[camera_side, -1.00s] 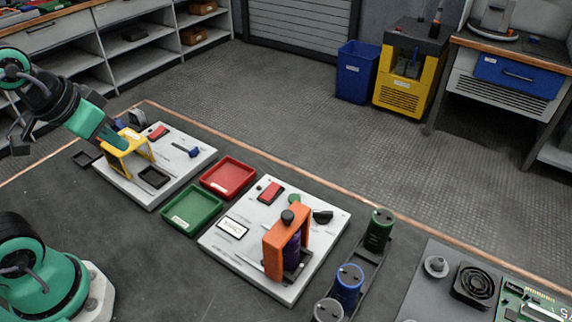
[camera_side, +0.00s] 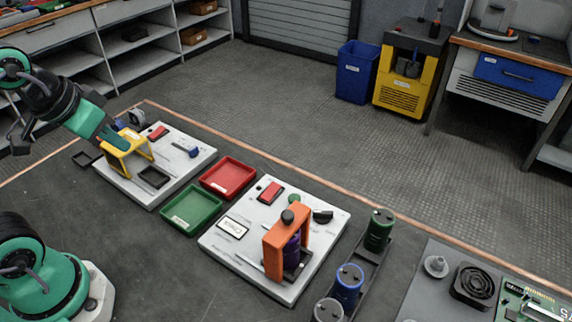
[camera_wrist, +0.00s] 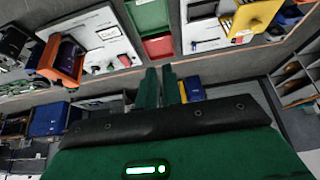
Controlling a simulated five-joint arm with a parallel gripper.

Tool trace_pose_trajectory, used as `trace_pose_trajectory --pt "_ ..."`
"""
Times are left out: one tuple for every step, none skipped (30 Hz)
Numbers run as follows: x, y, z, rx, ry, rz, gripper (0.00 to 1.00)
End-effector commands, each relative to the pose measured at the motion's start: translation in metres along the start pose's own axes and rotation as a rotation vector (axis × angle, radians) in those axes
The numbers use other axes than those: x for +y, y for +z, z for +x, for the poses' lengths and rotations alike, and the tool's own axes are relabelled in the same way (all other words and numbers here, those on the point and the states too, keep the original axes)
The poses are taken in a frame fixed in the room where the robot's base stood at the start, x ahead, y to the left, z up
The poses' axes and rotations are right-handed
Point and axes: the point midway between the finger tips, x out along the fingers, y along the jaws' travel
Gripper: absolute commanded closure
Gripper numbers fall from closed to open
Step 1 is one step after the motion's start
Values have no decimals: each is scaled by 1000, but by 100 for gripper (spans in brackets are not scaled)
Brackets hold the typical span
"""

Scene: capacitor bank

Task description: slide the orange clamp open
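The orange clamp (camera_side: 304,222) is an upright frame with a black knob on top, standing on the right white board (camera_side: 226,252). A purple cylinder (camera_side: 292,252) stands within its frame, partly hidden by it. In the wrist view the orange clamp (camera_wrist: 44,62) is at the upper left, with the purple cylinder (camera_wrist: 68,50) beside it. My gripper (camera_side: 122,140) is at the left, by the yellow clamp (camera_side: 135,139), well away from the orange clamp. In the wrist view my gripper (camera_wrist: 160,72) has its green fingers slightly apart with nothing between them.
Red (camera_side: 227,158) and green trays (camera_side: 192,230) lie between the right board and the left white board (camera_side: 203,162). A rack (camera_side: 370,262) with several cylinders stands right of the orange clamp. A fan and circuit board lie farther right. Dark table space lies in front of the trays.

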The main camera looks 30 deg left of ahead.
Motion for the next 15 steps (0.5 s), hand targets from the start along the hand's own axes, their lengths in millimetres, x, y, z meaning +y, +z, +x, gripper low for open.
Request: trace_pose_trajectory --pt "0 0 0 0 0 -2 82" --pt "0 -1 0 -1 1 -4 76" --pt "1 -1 0 -2 2 -9 69" --pt "2 -2 0 -4 3 -14 67" --pt "2 -3 -1 -6 5 -20 67" --pt "4 -5 -1 -10 8 -33 67" --pt "5 -6 -1 -15 10 -44 67" --pt "7 -8 -1 -20 12 -59 67" --pt "9 -11 -2 -27 17 -80 67" --pt "12 -14 -2 -34 20 -98 67" --pt "14 -16 -2 -42 23 -119 67" --pt "18 -21 -2 -51 28 -151 67" --pt "21 -24 -2 -61 30 -176 67" --pt "24 -27 -3 -70 33 -203 67" --pt "29 -32 -3 -84 36 -240 67"
